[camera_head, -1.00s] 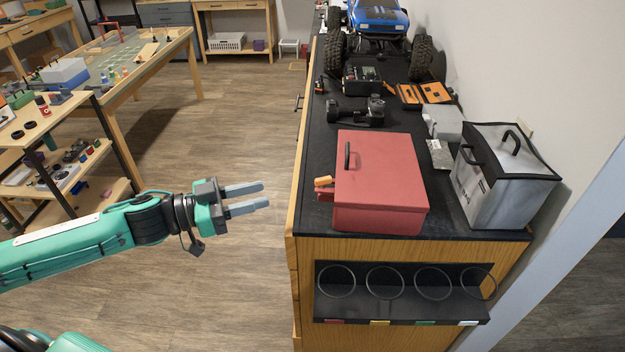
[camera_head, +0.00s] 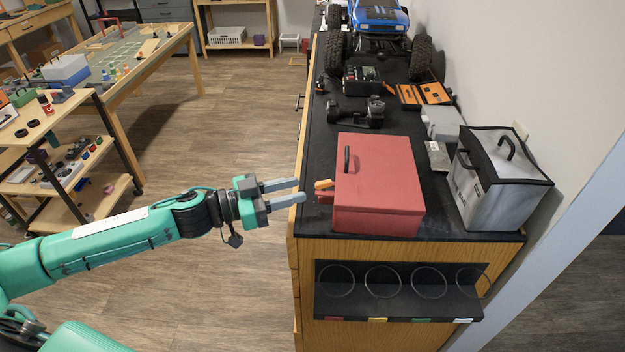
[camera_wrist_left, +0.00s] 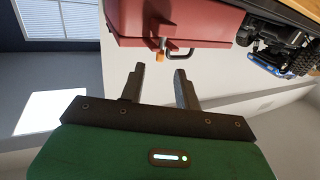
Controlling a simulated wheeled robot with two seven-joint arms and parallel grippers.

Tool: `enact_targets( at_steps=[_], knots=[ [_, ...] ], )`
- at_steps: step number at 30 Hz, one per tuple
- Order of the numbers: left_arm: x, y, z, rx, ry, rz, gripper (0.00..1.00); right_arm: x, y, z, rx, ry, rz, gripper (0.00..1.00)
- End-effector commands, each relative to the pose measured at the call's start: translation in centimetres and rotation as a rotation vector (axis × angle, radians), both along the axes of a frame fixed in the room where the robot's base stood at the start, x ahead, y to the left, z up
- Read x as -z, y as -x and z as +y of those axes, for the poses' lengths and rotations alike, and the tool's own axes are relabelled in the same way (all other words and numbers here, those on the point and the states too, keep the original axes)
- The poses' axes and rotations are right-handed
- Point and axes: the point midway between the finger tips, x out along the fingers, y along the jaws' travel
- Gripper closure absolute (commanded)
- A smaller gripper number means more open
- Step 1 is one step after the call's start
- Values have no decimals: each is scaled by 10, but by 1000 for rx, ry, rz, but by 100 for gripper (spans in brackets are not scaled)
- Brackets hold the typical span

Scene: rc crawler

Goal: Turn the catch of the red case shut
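The red case (camera_head: 378,185) stands closed on the black top of the workbench, its dark handle (camera_head: 347,160) on the lid's left part. Its catch has an orange tip (camera_head: 323,184) and sticks out from the case's left side. My left gripper (camera_head: 302,191) is open and empty, just left of the catch, with a small gap between fingertips and catch. In the left wrist view the red case (camera_wrist_left: 180,20) is at the top, the orange catch tip (camera_wrist_left: 160,57) lies beyond and between the open fingers (camera_wrist_left: 158,82). My right gripper is not in view.
A grey-black bag (camera_head: 495,185) stands right of the case. A black drill-like tool (camera_head: 355,112), orange boxes (camera_head: 425,94) and a blue crawler (camera_head: 378,18) are behind it. A rack with rings (camera_head: 400,300) is on the bench's front.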

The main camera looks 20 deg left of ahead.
Motion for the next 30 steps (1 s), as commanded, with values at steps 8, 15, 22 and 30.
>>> enact_targets(
  at_steps=[8, 15, 22, 30],
  knots=[
    [-4, -22, -27, 0, 2, -2, 67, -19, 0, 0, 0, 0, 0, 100],
    [-1, -31, -40, 1, 0, 0, 67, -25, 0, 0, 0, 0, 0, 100],
    [0, -32, -41, 0, 0, 0, 67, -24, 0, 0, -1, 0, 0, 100],
    [0, -32, -41, 0, 0, 0, 100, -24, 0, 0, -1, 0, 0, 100]
  ],
)
